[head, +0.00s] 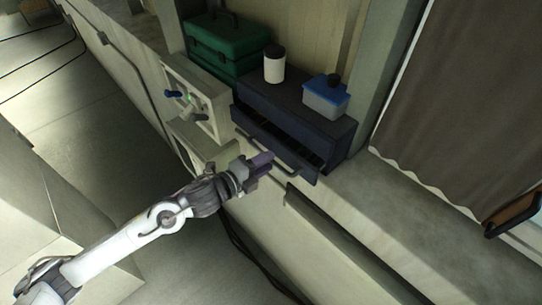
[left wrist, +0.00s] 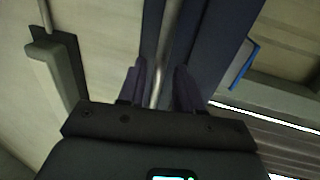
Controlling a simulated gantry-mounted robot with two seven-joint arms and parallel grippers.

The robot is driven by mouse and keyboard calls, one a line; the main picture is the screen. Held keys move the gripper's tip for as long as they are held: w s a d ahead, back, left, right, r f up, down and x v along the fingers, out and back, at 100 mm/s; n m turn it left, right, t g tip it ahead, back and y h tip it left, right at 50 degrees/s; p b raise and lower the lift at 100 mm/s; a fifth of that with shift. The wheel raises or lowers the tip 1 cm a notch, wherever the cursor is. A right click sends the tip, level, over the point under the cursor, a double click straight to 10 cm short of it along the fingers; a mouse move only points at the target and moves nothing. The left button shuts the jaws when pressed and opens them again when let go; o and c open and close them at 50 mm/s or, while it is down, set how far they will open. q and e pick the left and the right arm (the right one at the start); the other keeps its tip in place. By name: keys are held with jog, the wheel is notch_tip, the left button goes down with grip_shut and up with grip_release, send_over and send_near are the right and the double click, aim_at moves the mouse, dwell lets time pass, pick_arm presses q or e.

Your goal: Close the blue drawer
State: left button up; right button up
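The blue drawer (head: 305,171) is pulled partly out of a dark blue cabinet (head: 335,136) on the bench, and a dark gap shows behind its front. A silver bar handle (head: 287,167) runs along the drawer front. It also shows in the left wrist view as a silver bar (left wrist: 170,35). My left gripper (head: 267,160) is at the handle, with its purple-grey fingers apart. In the left wrist view the fingers (left wrist: 160,85) stand on either side of the bar, with small gaps showing. My right gripper is not in view.
On the cabinet stand a white jar with a dark lid (head: 274,66) and a blue-lidded box (head: 326,98). A green toolbox (head: 228,42) stands behind left. A panel with knobs (head: 193,97) is left of the drawer. The bench at right (head: 400,220) is clear.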

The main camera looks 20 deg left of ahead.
pick_arm(q)
jog(key=shift+x, duration=1.3)
grip_shut()
